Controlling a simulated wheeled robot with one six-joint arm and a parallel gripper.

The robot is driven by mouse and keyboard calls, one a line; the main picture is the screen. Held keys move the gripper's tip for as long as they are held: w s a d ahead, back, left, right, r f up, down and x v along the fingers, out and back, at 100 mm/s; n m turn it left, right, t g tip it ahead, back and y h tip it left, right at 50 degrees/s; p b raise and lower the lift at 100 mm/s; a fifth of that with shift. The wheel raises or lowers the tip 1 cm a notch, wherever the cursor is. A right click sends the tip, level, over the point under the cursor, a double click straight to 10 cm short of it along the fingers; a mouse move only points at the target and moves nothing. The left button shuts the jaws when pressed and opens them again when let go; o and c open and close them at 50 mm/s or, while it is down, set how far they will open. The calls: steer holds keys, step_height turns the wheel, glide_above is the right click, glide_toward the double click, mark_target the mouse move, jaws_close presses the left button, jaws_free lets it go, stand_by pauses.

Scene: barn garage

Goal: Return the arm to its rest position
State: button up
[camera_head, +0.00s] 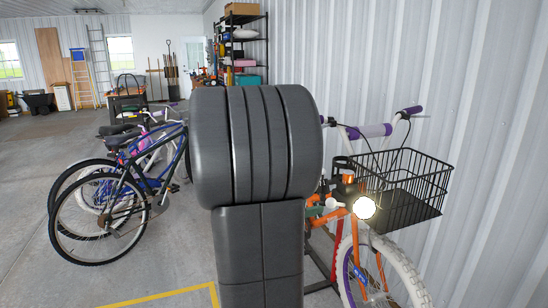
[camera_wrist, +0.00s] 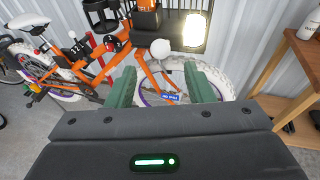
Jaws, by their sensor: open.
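My gripper (camera_wrist: 159,74) shows in the wrist view with its two green fingers apart and nothing between them. Behind the gap is the white-tyred wheel of an orange bicycle (camera_wrist: 90,70). I cannot tell how far the fingers are from that wheel. In the head view, dark grey parts of my own arm (camera_head: 258,150) fill the middle of the picture and hide what is behind them.
The orange bicycle (camera_head: 360,255), with a black wire basket (camera_head: 400,185) and a lit headlamp (camera_head: 364,207), stands right of my arm by the corrugated wall (camera_head: 490,150). A blue bicycle (camera_head: 150,185) stands left. A wooden stand (camera_wrist: 290,75) is at the wrist view's right. Open floor (camera_head: 30,190) lies far left.

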mark_target(327, 203)
steer(key=p+x, duration=0.1)
steer(key=x, duration=0.9)
steer(key=shift+f, duration=0.1)
steer(key=shift+a, duration=0.1)
